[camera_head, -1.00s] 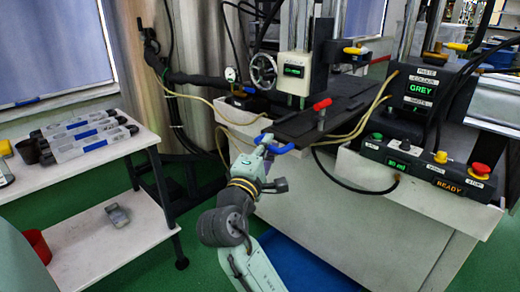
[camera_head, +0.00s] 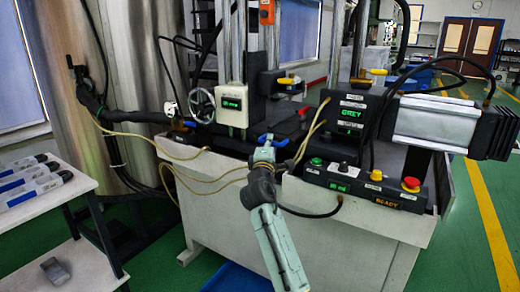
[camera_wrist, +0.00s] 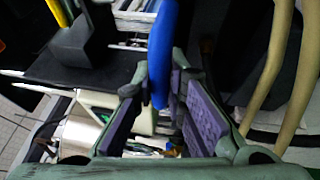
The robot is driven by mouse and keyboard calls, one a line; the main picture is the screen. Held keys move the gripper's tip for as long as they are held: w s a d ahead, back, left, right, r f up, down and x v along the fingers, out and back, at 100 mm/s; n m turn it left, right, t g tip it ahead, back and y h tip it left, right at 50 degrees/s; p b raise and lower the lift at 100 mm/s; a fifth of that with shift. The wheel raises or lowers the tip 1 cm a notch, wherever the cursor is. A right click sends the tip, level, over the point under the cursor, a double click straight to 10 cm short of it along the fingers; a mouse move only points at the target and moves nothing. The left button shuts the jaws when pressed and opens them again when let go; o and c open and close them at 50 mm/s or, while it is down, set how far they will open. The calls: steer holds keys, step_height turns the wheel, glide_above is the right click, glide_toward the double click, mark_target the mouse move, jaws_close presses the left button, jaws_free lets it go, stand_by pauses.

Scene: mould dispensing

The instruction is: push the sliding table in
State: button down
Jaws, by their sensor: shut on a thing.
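The sliding table (camera_head: 234,147) is a dark flat plate low in the machine, under the upright column. Much of it is hidden in the head view by machine parts and my arm. Its blue handle (camera_head: 278,142) is at the front edge. My gripper (camera_head: 264,146) is at this handle. In the wrist view, the blue handle (camera_wrist: 161,50) runs down between the two finger pads of my gripper (camera_wrist: 163,92), which is shut on it. A dark plate (camera_wrist: 95,65) shows beyond the fingers.
A handwheel (camera_head: 201,105) and a display box (camera_head: 232,105) are above the table. A button panel (camera_head: 365,188) is to the right of my arm. Tan hoses (camera_head: 170,135) hang at the left. A white side table (camera_head: 45,208) with several cartridges stands at far left.

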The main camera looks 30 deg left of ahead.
steer(key=shift+w+d+r, duration=0.15)
steer(key=shift+w, duration=0.9)
steer(key=c, duration=1.6)
jaws_free()
steer(key=v, duration=1.2)
